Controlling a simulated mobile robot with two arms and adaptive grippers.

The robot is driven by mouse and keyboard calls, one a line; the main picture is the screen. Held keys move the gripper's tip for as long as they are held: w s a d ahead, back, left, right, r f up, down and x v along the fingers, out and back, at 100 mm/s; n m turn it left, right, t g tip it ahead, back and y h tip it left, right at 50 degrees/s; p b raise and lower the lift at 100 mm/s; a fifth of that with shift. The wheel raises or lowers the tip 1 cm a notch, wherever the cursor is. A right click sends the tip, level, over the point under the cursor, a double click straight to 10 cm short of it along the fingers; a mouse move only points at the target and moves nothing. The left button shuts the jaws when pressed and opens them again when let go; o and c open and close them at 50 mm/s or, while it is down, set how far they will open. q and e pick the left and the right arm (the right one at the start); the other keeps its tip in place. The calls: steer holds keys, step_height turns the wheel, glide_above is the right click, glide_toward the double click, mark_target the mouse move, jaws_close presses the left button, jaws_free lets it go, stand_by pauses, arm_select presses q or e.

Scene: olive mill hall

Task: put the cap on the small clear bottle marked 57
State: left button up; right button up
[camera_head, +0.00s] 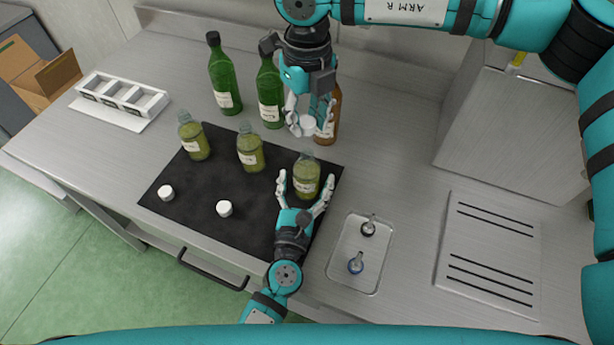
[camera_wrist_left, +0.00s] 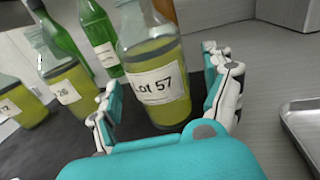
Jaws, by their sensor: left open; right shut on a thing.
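The small clear bottle marked 57 (camera_head: 306,178) stands upright on the black mat (camera_head: 240,235), holding yellow-green liquid, its neck uncapped. In the left wrist view the bottle (camera_wrist_left: 157,85) shows its label "Lot 57". My left gripper (camera_head: 305,190) is open, its fingers on both sides of the bottle; I cannot tell whether they touch it. My right gripper (camera_head: 309,122) is shut on a white cap (camera_head: 309,122), held above and behind the bottle. Two more white caps lie on the mat, one at the left (camera_head: 166,192) and one nearer the middle (camera_head: 224,208).
Two other small bottles, left (camera_head: 194,138) and middle (camera_head: 250,150), stand uncapped on the mat. Green bottles (camera_head: 224,80) and a brown bottle (camera_head: 331,122) stand behind. A white rack (camera_head: 121,98) is at the far left. A metal tray (camera_head: 345,255) with two small items lies right.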

mark_target(307, 154)
arm_select(q)
steer(key=shift+w+d, duration=0.1)
steer(key=shift+w, duration=0.3)
jaws_close()
arm_select(e)
steer(key=shift+s+f, duration=0.1)
steer(key=shift+f, duration=2.4)
